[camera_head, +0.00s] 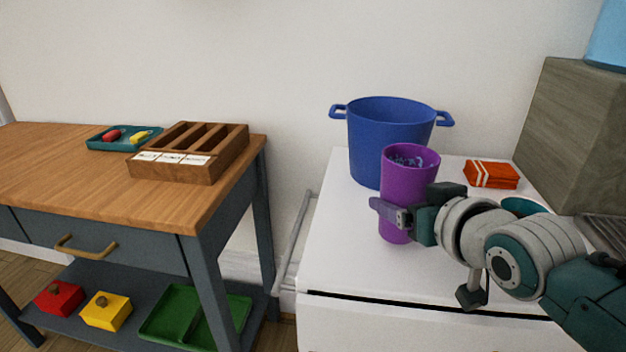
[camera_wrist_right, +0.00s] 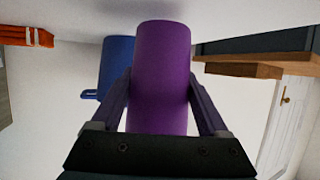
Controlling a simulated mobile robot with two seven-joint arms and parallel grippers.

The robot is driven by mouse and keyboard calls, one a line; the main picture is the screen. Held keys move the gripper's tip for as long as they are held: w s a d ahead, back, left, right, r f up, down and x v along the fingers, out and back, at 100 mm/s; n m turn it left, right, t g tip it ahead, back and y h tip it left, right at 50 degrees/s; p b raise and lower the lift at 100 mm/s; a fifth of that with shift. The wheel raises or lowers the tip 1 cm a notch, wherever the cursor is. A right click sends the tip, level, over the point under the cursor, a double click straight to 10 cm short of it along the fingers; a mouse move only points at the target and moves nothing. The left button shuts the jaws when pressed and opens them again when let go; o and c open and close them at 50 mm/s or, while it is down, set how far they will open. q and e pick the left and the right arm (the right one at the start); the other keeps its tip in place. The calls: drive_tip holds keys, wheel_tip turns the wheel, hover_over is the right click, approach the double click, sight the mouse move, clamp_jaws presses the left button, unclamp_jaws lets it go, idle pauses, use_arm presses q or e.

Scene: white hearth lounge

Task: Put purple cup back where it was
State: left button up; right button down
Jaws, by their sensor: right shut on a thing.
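The purple cup (camera_head: 408,165) is upright over the front part of the white cabinet top, just in front of the blue pot. My right gripper (camera_head: 388,215) is shut on the cup from the right side, around its lower half. The cup's inside looks speckled and bluish near the rim. In the right wrist view the cup (camera_wrist_right: 162,75) fills the middle between the two fingers of my right gripper (camera_wrist_right: 160,105). I cannot tell whether the cup's base touches the cabinet top. My left gripper is not in view.
A blue two-handled pot (camera_head: 385,125) stands behind the cup on the white cabinet (camera_head: 335,250). An orange packet (camera_head: 490,175) lies to its right, beside a grey wooden block (camera_head: 575,130). Left is a wooden table (camera_head: 80,180) with a teal tray (camera_head: 100,143) and a slotted wooden box (camera_head: 215,165).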

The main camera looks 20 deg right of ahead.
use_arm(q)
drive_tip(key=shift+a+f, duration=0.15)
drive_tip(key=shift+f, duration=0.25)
use_arm(e)
drive_tip(key=shift+f, duration=0.8)
drive_tip(key=shift+f, duration=0.25)
unclamp_jaws()
drive_tip(key=shift+r, duration=0.35)
drive_tip(key=shift+s+a+r, duration=0.1)
drive_tip(key=shift+s+r, duration=0.05)
drive_tip(key=shift+s, duration=0.2)
use_arm(q)
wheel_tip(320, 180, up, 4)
drive_tip(key=p, duration=0.3)
drive_tip(key=shift+p, duration=0.4)
use_arm(e)
drive_tip(key=s+a+r+n+g, duration=0.1)
drive_tip(key=s+a+g, duration=0.2)
drive_tip(key=s, duration=0.5)
drive_tip(key=s+a+r+n+g+y, duration=0.1)
drive_tip(key=s+a+g, duration=0.2)
drive_tip(key=s, duration=0.6)
drive_tip(key=s+a+r+n+g+y, duration=0.1)
drive_tip(key=s+a+g, duration=0.2)
drive_tip(key=s, duration=0.6)
drive_tip(key=shift+a+r+n+g, duration=0.2)
drive_tip(key=shift+a+n+g, duration=0.1)
drive_tip(key=shift+a+n, duration=0.1)
